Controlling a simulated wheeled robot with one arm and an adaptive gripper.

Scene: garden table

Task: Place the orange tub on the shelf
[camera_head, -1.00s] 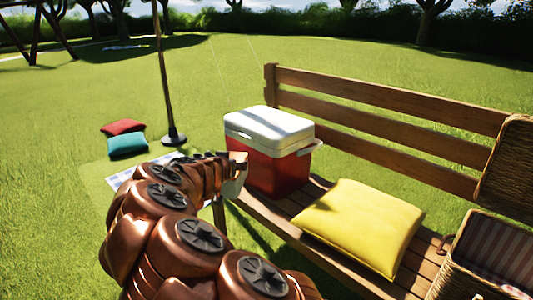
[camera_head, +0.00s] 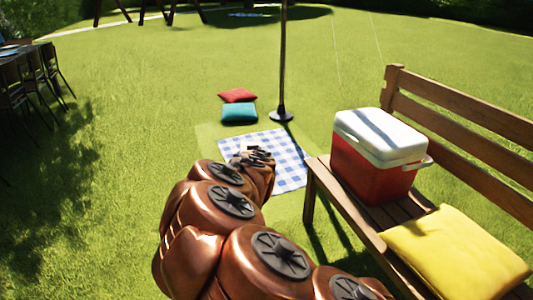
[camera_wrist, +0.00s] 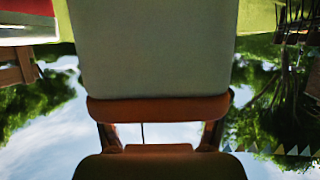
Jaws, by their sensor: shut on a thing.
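My gripper (camera_head: 260,158) is at the far end of my copper arm, over the grass by the checked blanket, and its jaws are mostly hidden behind the arm. In the wrist view, my gripper (camera_wrist: 157,109) is shut on a pale grey, smooth, box-like thing (camera_wrist: 155,45) that fills the upper middle. I cannot tell from its colour whether this is the orange tub. No other orange tub shows, and no shelf is in view.
A wooden bench (camera_head: 330,187) at right holds a red and white cooler (camera_head: 372,170) and a yellow cushion (camera_head: 455,250). The grass at left is open before a table with chairs (camera_head: 38,75).

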